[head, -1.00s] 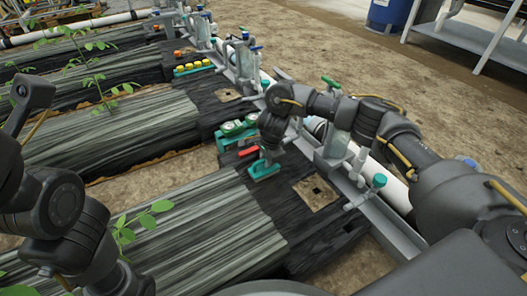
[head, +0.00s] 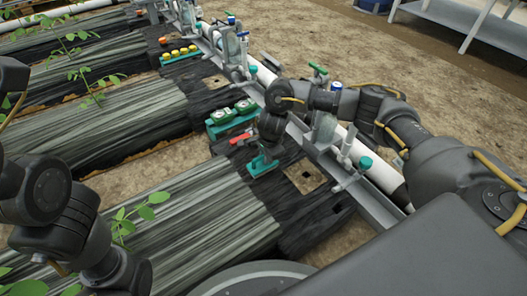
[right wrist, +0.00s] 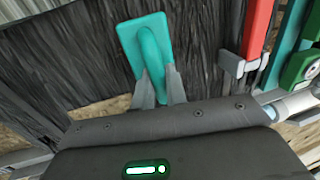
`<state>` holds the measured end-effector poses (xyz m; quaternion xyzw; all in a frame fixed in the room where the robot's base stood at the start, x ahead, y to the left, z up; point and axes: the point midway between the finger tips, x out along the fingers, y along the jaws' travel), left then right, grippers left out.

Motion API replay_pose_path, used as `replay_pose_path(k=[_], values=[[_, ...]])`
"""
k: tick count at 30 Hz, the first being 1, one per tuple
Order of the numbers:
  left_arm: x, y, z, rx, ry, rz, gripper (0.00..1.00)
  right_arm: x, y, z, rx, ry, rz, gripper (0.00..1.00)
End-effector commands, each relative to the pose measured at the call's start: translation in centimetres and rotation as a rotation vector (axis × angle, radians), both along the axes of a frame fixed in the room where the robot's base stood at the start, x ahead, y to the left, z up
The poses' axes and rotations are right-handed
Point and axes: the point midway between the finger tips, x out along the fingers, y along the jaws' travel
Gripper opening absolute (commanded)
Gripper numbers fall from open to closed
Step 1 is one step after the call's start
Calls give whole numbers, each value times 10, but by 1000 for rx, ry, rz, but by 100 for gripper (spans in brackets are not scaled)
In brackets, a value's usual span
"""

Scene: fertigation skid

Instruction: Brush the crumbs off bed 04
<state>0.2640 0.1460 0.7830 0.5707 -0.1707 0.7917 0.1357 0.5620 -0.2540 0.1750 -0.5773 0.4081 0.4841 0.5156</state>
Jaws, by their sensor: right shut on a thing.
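My right gripper (head: 266,150) is shut on a teal tool (head: 262,165), which I take for the brush. The tool is at the black end strip (head: 315,215) of the nearest bed (head: 205,215). In the right wrist view the teal tool (right wrist: 146,45) stands out between the two fingertips (right wrist: 158,85), over dark ribbed cover. I cannot tell whether it touches the cover. A square tan patch (head: 305,175) lies just right of the tool. I cannot make out separate crumbs or a bed number. My left arm is at the left, its gripper out of view.
A red-handled piece (head: 241,138) and a teal holder with round dials (head: 231,118) are close behind the gripper. A pipe with upright valves (head: 345,150) runs along the bed ends. Seedlings (head: 137,214) grow on the beds. Bare soil lies beyond the pipe.

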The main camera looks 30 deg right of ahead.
Motion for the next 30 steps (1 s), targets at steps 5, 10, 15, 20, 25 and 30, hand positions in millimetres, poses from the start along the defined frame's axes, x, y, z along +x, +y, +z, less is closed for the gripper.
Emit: replay_pose_path(k=[5,10,15,20,25,30], values=[[0,0,4,0,0,0,36,-6,-1,1,0,0,1,0],[0,0,14,0,0,0,36,-22,-3,1,0,1,1,0],[0,0,18,0,0,0,36,-36,-5,-2,0,2,1,0],[0,0,19,0,0,0,36,-40,-6,-4,-1,2,0,0],[0,0,18,0,0,0,36,-41,-6,-5,-2,3,1,0],[1,0,21,0,0,2,36,-41,-6,-3,-2,5,1,0]])
